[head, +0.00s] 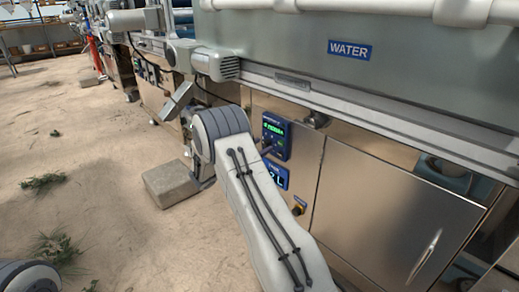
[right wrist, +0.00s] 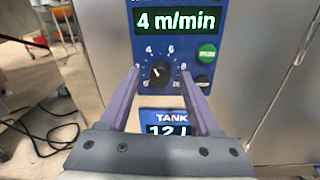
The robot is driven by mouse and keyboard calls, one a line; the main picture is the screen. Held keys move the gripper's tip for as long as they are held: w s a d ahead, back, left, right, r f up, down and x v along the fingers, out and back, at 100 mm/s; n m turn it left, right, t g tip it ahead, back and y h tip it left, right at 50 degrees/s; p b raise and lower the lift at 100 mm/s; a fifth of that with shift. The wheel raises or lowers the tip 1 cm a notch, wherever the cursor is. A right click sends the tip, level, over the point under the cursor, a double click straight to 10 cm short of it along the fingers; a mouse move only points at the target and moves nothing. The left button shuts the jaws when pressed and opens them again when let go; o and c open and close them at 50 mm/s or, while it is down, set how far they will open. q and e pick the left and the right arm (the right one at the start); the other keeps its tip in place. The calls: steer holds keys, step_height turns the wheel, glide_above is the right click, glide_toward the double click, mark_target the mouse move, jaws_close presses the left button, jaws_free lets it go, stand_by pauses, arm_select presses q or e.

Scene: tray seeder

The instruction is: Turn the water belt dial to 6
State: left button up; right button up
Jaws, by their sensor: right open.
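The water belt dial (right wrist: 159,74) is a small black knob on a blue control panel (right wrist: 148,50), with white numbers around it. Its white pointer leans up and left, towards the 4. The display (right wrist: 176,21) above it reads 4 m/min. My right gripper (right wrist: 160,79) is open, with its two purple-grey fingers on either side of the dial; I cannot tell whether they touch it. In the head view the panel (head: 276,136) is on the steel machine front, and my right arm hides part of it. My left gripper is not in view.
Below the panel is a blue TANK display (right wrist: 170,124). Green (right wrist: 207,53) and black (right wrist: 203,82) buttons sit right of the dial. A WATER sign (head: 349,49) marks the tank above. A concrete block (head: 171,184) lies on the floor; open floor is on the left.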

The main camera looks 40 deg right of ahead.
jaws_close()
steer(key=shift+m, duration=0.3)
steer(key=m+b, duration=0.1)
steer(key=m, duration=0.3)
steer(key=shift+f+b, duration=0.2)
steer(key=shift+b, duration=0.1)
steer(key=m+b, duration=0.2)
steer(key=m, duration=0.4)
steer(key=shift+b, duration=0.4)
jaws_free()
